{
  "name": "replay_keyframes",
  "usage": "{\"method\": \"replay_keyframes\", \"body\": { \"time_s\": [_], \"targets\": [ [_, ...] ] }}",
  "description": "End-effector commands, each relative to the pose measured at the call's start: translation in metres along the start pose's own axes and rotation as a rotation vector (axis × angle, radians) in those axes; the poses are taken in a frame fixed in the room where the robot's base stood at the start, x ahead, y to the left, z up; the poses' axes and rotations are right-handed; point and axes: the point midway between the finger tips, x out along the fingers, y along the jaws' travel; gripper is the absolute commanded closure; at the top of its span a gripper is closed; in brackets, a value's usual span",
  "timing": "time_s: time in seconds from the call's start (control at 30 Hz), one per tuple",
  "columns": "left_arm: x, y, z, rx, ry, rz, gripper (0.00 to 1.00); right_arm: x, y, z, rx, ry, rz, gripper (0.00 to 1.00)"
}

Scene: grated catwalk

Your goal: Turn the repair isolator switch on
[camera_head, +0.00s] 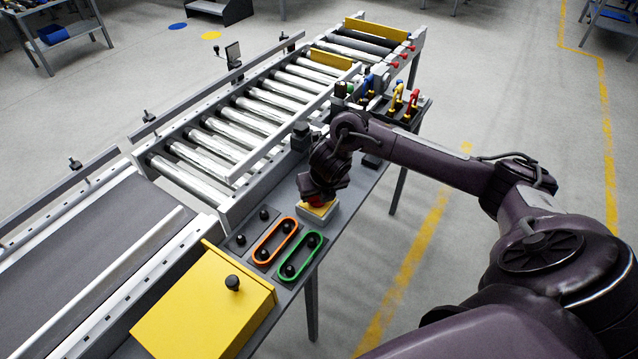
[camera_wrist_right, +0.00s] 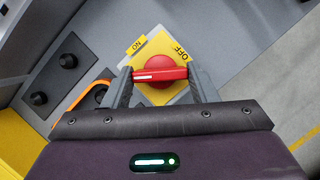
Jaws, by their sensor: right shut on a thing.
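The isolator switch is a red rotary handle (camera_wrist_right: 160,73) on a yellow plate (camera_wrist_right: 158,45) marked ON at upper left and OFF at upper right in the right wrist view. The handle lies nearly level in that view, its white stripe towards the left end, on the ON side. My right gripper (camera_wrist_right: 161,82) is shut on the handle, a finger at each end. In the head view my right gripper (camera_head: 320,190) is over the yellow-sided switch box (camera_head: 322,213) on the bench edge, hiding most of the red handle. My left gripper is not in view.
On the same bench are orange-rimmed (camera_head: 275,241) and green-rimmed (camera_head: 299,257) control plates and a yellow box (camera_head: 204,305) with a black knob. A roller conveyor (camera_head: 235,125) runs behind. Red and yellow levers (camera_head: 404,101) stand farther along. The floor at right is clear.

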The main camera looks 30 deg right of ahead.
Motion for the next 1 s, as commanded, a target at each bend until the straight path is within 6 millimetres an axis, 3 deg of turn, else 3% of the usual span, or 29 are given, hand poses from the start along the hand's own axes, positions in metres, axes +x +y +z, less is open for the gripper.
{"method": "replay_keyframes", "body": {
  "time_s": [0.03, 0.6, 1.0],
  "targets": [
    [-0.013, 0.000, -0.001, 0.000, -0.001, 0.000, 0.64, -0.007, 0.001, 0.004, 0.044, -0.002, -0.016, 0.70],
    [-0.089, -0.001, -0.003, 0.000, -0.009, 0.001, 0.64, -0.007, 0.004, 0.005, 0.538, -0.002, -0.222, 0.70],
    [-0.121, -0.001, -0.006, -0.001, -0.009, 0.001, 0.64, -0.003, 0.005, 0.006, 0.780, -0.004, -0.322, 0.70]
  ]
}}
